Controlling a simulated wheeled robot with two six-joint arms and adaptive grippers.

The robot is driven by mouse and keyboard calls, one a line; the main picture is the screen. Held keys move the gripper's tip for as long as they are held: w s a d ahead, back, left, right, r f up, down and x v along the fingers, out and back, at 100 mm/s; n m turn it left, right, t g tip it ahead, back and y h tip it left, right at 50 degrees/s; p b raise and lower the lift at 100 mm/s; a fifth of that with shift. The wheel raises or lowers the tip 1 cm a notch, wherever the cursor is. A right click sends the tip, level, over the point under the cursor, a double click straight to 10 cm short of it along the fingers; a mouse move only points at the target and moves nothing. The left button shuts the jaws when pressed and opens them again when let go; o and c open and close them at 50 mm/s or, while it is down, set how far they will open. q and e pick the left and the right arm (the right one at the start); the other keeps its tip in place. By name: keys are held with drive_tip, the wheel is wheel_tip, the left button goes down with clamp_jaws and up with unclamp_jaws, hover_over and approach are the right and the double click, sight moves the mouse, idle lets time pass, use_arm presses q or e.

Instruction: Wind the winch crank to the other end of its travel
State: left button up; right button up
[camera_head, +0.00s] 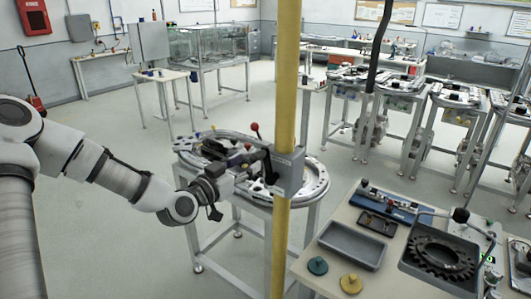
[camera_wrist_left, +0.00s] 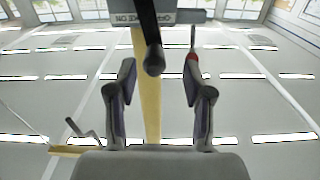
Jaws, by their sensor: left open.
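A grey winch box (camera_head: 289,172) is fixed on a yellow post (camera_head: 285,90). The box also shows at the top of the left wrist view (camera_wrist_left: 180,16). A dark crank (camera_head: 266,160) sits at the left side of the box, partly hard to make out against the bench behind. In the left wrist view its round-ended handle (camera_wrist_left: 154,60) points toward the camera. My left gripper (camera_head: 232,184) is just left of the crank. Its two fingers (camera_wrist_left: 159,75) are apart, with the handle lined up between them near the tips and no finger touching it. My right gripper is not in view.
A round ring track (camera_head: 318,185) on a stand is behind the post. A red-knobbed lever (camera_head: 255,127) shows near the crank. A table (camera_head: 330,278) at the right front holds a grey tray (camera_head: 350,245) and a dark gear (camera_head: 440,258). The floor at left is clear.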

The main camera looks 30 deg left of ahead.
sight(261, 155)
use_arm(q)
drive_tip(key=w, duration=0.2)
drive_tip(key=w+d, duration=0.1)
drive_tip(key=w, duration=0.1)
drive_tip(key=w+p, duration=0.1)
drive_tip(key=w, duration=0.1)
drive_tip(key=shift+w+d, duration=0.2)
drive_tip(key=shift+d, duration=0.1)
drive_tip(key=shift+s+a, duration=0.15)
drive_tip(key=shift+a, duration=0.2)
drive_tip(key=shift+c, duration=1)
drive_tip(key=shift+r, duration=0.1)
clamp_jaws()
drive_tip(key=shift+d, duration=0.1)
